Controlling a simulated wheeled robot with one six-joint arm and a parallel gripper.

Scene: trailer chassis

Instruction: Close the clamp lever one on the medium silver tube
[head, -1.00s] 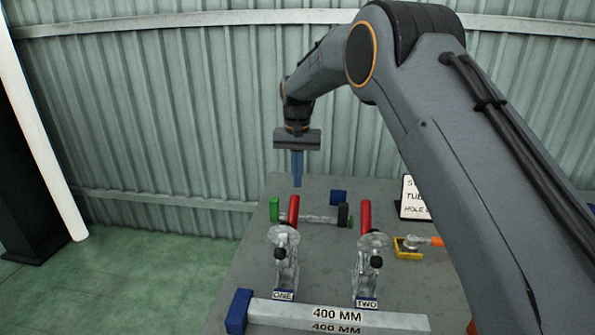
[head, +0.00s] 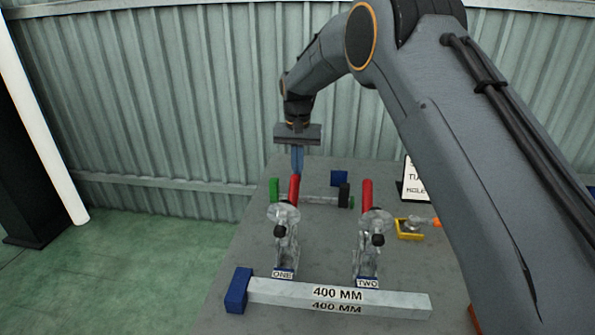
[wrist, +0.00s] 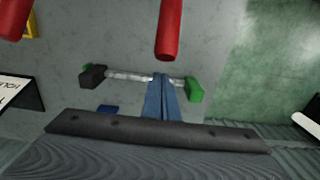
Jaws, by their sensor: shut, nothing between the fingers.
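Clamp lever one has a red handle (head: 294,188) and stands on the base labelled ONE (head: 282,274). The handle points up and away from me and also shows at the top of the wrist view (wrist: 169,30). My gripper (head: 297,170) is shut and empty, its blue fingers pointing down just beyond the handle's tip. In the wrist view the fingers (wrist: 162,90) overlap a thin silver tube (wrist: 130,76) with green and black ends; contact cannot be told. A thicker silver tube (head: 340,294) marked 400 MM lies before the clamps. Which tube is the medium one is unclear.
Clamp two, with a red handle (head: 368,192), stands to the right. A yellow piece (head: 408,230) and a sign (head: 414,184) are further right. A blue block (head: 339,178) lies at the back. A corrugated wall (head: 180,100) rises behind the grey bench.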

